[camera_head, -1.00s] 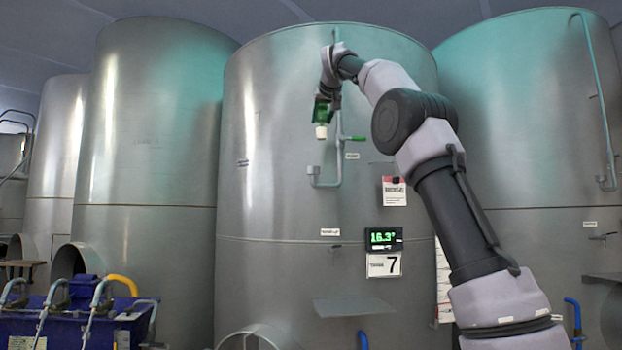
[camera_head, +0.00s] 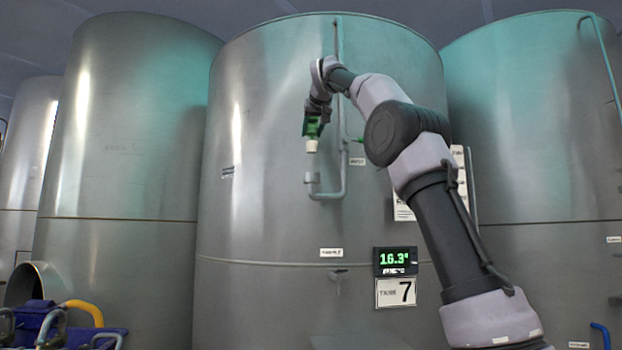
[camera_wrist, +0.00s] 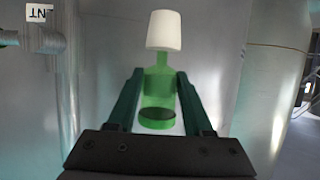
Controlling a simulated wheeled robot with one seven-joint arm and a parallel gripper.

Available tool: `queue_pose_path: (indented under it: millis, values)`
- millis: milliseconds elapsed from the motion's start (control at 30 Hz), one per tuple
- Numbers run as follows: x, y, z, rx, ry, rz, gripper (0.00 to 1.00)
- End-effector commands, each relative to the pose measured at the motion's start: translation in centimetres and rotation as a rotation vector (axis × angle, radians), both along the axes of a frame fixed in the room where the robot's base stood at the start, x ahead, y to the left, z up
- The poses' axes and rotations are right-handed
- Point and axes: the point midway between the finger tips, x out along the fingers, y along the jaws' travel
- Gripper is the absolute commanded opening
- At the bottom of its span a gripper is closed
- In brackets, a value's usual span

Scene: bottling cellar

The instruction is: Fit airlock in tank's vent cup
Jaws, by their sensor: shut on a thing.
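The airlock (camera_head: 312,146) has a green see-through body and a white tapered stopper, which points down in the head view. My gripper (camera_head: 313,122) is shut on its green body. In the wrist view the airlock (camera_wrist: 164,32) stands between the two fingers of my gripper (camera_wrist: 159,85), stopper outermost. The vent cup (camera_head: 312,178) is a small grey cup on the bent vent pipe (camera_head: 342,170) at the front of tank 7 (camera_head: 265,215). The stopper is above the cup, roughly in line with it, with a small gap. I cannot make out the cup in the wrist view.
A green valve handle (camera_head: 356,139) and a small label (camera_head: 357,161) sit beside the pipe. A lit display (camera_head: 395,261) and a number plate (camera_head: 395,292) are lower on the tank. A blue bin (camera_head: 45,322) with hoses stands at lower left. Other tanks flank it.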

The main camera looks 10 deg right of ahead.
Motion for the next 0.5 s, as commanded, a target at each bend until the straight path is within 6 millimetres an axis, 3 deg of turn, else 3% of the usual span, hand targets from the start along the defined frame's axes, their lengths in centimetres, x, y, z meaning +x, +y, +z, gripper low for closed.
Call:
queue_pose_path:
  millis: [500]
  values:
    - [0.0,0.0,-6.1,-0.001,0.001,0.0,0.0]
